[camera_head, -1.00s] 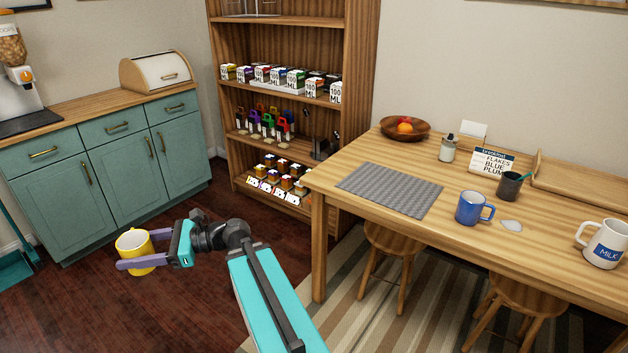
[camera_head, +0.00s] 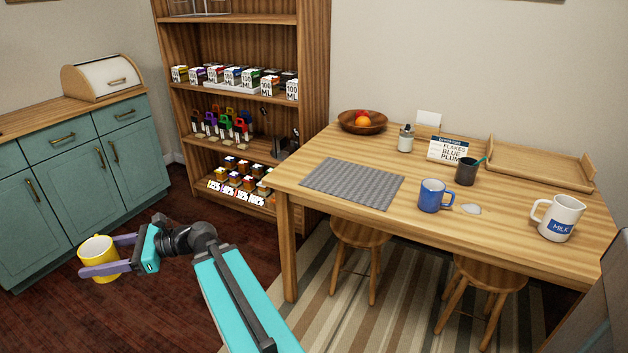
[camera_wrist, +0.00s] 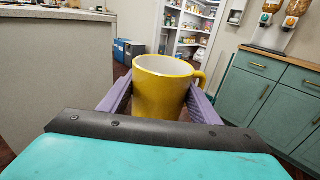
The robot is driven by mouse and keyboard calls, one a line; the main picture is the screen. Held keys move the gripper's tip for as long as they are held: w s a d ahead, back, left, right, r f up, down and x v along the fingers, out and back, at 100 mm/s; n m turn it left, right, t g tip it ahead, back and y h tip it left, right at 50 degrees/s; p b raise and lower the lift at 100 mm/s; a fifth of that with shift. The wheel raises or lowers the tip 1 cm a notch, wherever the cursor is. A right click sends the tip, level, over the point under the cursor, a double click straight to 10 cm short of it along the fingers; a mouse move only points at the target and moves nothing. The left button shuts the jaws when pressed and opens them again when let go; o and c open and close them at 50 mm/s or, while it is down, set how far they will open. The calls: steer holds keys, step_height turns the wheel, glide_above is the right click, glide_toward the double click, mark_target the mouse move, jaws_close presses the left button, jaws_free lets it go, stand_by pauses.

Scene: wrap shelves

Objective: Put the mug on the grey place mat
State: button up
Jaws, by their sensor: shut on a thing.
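A yellow mug (camera_head: 98,262) with a white inside is held upright in my gripper (camera_head: 106,256), in the air at the lower left of the head view. In the wrist view the mug (camera_wrist: 163,88) sits between the two purple fingers (camera_wrist: 160,97), its handle to the right. The grey place mat (camera_head: 352,183) lies flat and bare on the left part of the wooden table. My gripper is well to the left of the table and apart from it. A blue mug (camera_head: 433,196) stands on the table, to the right of the mat.
The table (camera_head: 470,235) also bears a fruit bowl (camera_head: 362,122), a card (camera_head: 450,149), a dark cup (camera_head: 466,171), a milk jug (camera_head: 558,217) and a wooden tray (camera_head: 540,165). Stools (camera_head: 360,235) stand under its front edge. A shelf unit (camera_head: 245,110) stands behind; teal cabinets (camera_head: 75,180) are at left.

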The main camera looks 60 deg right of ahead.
steer(key=w+d+m+t+h, duration=0.2)
steer(key=d+m+t+h, duration=0.3)
steer(key=d, duration=0.6)
steer(key=w+d+m+t+h, duration=0.1)
steer(key=w+d+m+h, duration=0.35)
steer(key=d, duration=0.75)
steer(key=s+d+m+g+h, duration=0.1)
steer(key=s+d+m+h, duration=0.4)
steer(key=d, duration=0.6)
steer(key=s+d+m+g+h, duration=0.1)
steer(key=s+d+h, duration=0.3)
steer(key=d+h, duration=0.45)
steer(key=s+d+r+m+g+h, duration=0.1)
steer(key=s+d+m+g+h, duration=0.6)
steer(key=s+d, duration=0.95)
steer(key=s+d+m+g, duration=0.3)
steer(key=s+g, duration=0.3)
steer(key=s, duration=0.4)
steer(key=s+d+m+g, duration=0.3)
steer(key=s+m+g, duration=0.2)
steer(key=s, duration=0.5)
steer(key=shift+s+d+r+g, duration=0.15)
steer(key=shift+d+r+g, duration=0.05)
steer(key=shift+d+g, duration=0.25)
